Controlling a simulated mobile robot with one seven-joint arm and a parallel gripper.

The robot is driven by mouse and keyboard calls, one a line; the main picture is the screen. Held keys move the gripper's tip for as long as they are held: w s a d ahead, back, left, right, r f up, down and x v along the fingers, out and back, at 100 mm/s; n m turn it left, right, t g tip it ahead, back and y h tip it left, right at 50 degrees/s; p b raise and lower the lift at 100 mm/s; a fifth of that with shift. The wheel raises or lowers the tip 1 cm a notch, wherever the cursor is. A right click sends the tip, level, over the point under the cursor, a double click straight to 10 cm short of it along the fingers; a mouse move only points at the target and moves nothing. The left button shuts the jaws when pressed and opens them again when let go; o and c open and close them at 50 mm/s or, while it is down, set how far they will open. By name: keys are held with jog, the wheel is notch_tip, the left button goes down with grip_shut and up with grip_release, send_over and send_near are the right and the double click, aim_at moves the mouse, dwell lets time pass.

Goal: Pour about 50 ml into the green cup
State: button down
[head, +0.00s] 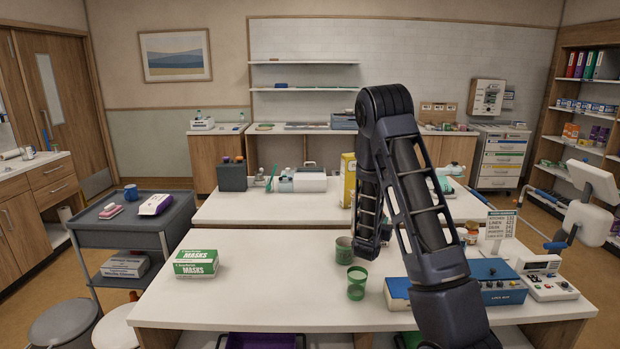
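A green cup (356,286) stands upright on the white table (270,290), near its middle. I cannot tell what either one holds. My arm reaches up and folds down over the table. Its lower end with my gripper (367,252) is just right of the paler cup and behind the green cup. The fingers are too small and dark to tell open from shut, or whether they touch the paler cup.
A green-and-white masks box (196,262) lies at the table's left. A blue device (493,281), a white device (548,279) and an amber jar (472,232) stand at the right. A yellow carton (348,180) is behind. The table's left middle is clear.

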jog(key=shift+w+a+f+n+t+y, duration=0.15)
jog(key=shift+w+n+t+y, duration=0.1)
jog(key=shift+w+n+y, duration=0.5)
jog(key=shift+w+a+f+n+t+y, duration=0.15)
jog(key=shift+w+y, duration=0.3)
jog(key=shift+w, duration=0.55)
jog(key=shift+w+a+f+n+t+y, duration=0.1)
jog(key=shift+w+a+n+t+y, duration=0.2)
jog(key=shift+w+y, duration=0.45)
jog(key=shift+w+d, duration=0.1)
jog(key=shift+r, duration=3.05)
jog(key=shift+f, duration=3)
jog(key=shift+h, duration=0.35)
